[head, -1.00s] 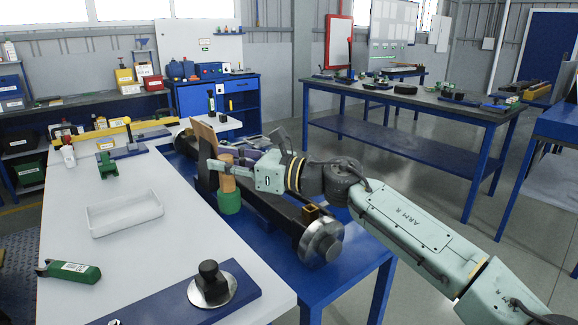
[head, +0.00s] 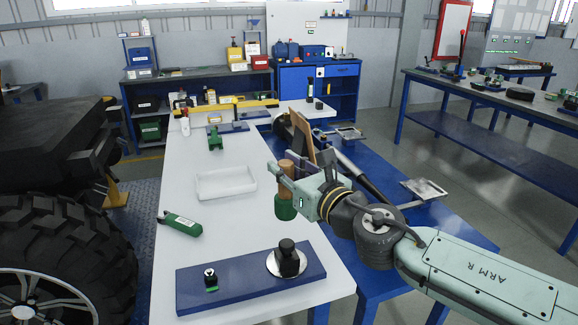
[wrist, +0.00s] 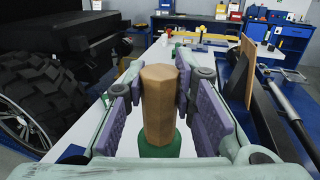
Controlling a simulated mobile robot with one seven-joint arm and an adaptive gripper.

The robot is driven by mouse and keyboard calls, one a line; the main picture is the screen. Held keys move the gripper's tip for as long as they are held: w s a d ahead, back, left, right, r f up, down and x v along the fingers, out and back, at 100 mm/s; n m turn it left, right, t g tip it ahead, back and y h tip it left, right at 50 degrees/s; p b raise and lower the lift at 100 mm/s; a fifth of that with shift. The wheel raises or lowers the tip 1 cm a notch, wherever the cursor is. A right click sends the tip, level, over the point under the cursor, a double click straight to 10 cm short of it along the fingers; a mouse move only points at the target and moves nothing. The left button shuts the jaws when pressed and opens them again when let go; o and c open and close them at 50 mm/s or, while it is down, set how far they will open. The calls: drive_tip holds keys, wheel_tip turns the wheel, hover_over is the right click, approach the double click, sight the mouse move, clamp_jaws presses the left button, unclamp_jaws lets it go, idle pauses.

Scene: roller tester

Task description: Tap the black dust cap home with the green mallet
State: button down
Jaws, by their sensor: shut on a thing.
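The green mallet has a tan wooden handle (head: 286,178) and a green head (head: 285,208). My gripper (head: 286,177) is shut on the handle, head hanging down, near the right edge of the white bench top. In the wrist view the handle (wrist: 160,105) stands upright between the purple finger pads, with part of the green head (wrist: 160,147) below. The black dust cap (head: 288,258) appears to be the stepped black piece on a silver disc (head: 272,265), on a blue plate (head: 235,282) at the bench front. The mallet is apart from it, farther back. The cap's seating is unclear.
A small black-and-green item (head: 211,280) sits on the plate's left. A green tool (head: 180,223) and a white tray (head: 225,183) lie on the bench. A brown board (head: 302,135) stands behind my gripper. A big tyre (head: 65,250) is at left.

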sight(287, 190)
drive_tip(key=shift+f+b, duration=0.1)
drive_tip(key=shift+b, duration=0.25)
wheel_tip(287, 190, down, 4)
drive_tip(key=b, duration=0.4)
drive_tip(key=shift+f, duration=0.15)
drive_tip(key=shift+b, duration=0.35)
wheel_tip(287, 190, down, 4)
drive_tip(key=b, duration=0.4)
drive_tip(key=shift+f, duration=0.25)
drive_tip(key=shift+s+r, duration=0.1)
drive_tip(key=shift+r, duration=0.1)
drive_tip(key=shift+r+p, duration=0.95)
drive_tip(key=shift+r, duration=0.75)
